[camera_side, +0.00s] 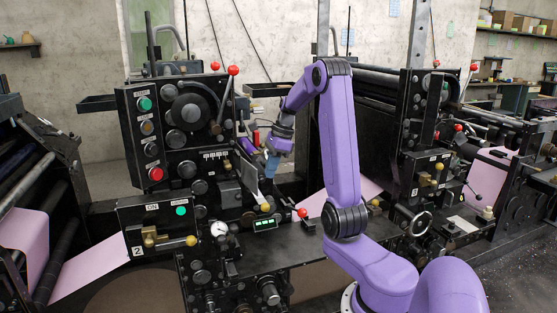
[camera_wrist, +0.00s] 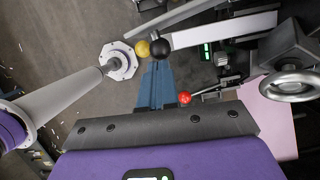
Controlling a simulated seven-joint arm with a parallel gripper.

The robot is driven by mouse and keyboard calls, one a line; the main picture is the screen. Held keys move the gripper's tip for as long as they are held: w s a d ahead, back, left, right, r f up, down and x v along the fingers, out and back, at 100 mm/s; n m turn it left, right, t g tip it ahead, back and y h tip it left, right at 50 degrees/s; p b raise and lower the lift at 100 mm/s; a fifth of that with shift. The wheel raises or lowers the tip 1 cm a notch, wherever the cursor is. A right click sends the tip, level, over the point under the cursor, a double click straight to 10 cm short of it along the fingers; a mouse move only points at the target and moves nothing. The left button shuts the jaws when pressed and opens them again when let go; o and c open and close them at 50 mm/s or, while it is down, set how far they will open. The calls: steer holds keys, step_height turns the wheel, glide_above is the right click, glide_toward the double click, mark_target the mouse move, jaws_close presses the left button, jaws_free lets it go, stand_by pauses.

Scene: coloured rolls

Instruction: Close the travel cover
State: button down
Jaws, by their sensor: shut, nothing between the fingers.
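My gripper (camera_side: 271,170) has blue fingers and hangs at the right side of the press's control unit. In the wrist view its blue fingers (camera_wrist: 157,78) are together with nothing between them. A pale metal flap (camera_side: 247,173) stands tilted beside the fingers, above a yellow ball knob (camera_side: 265,207). It may be the travel cover; I cannot read a label on it. In the wrist view a pale plate (camera_wrist: 225,30) lies beyond the fingertips, by a black ball (camera_wrist: 160,47) and a yellow ball (camera_wrist: 142,48). I cannot tell whether the fingers touch any of these.
A red ball lever (camera_side: 302,213) stands right of the green display (camera_side: 265,224); the red ball (camera_wrist: 185,97) is close to the fingers in the wrist view. A black panel with buttons (camera_side: 158,135) rises at left. A handwheel (camera_wrist: 290,85) sits at right.

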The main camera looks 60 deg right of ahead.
steer(key=w+a+m+h, duration=0.2)
steer(key=w+a+m, duration=0.1)
steer(key=a+m, duration=0.35)
steer(key=w+a, duration=0.3)
steer(key=w, duration=1)
steer(key=shift+w+t, duration=0.4)
stand_by(0.4)
